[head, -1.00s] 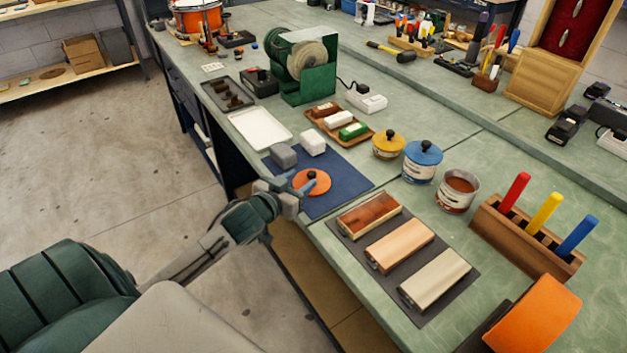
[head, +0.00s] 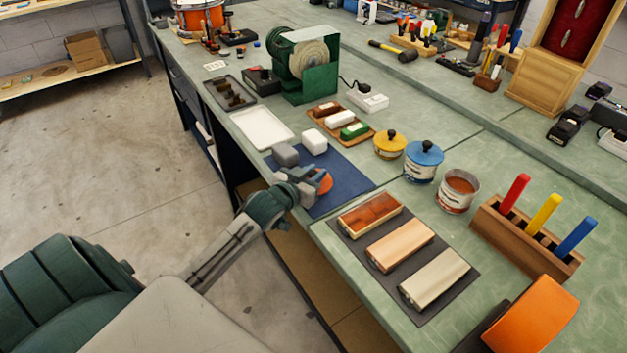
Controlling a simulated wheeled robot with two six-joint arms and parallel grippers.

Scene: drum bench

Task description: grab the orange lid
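The orange lid (head: 326,183) lies on the blue mat (head: 345,185) near the bench's front edge. Only its right part shows; my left gripper hides the rest, including most of the knob. My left gripper (head: 313,177) is over the lid, reaching in from the front edge. Whether its fingers are open or closed on the knob cannot be made out. An open can (head: 458,191) with reddish-brown contents stands to the right. My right gripper is not in view.
A yellow-lidded tin (head: 389,145) and a blue-lidded tin (head: 423,162) stand to the right. Wood sanding blocks on a dark mat (head: 432,312) lie nearer. The mat's right part is clear.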

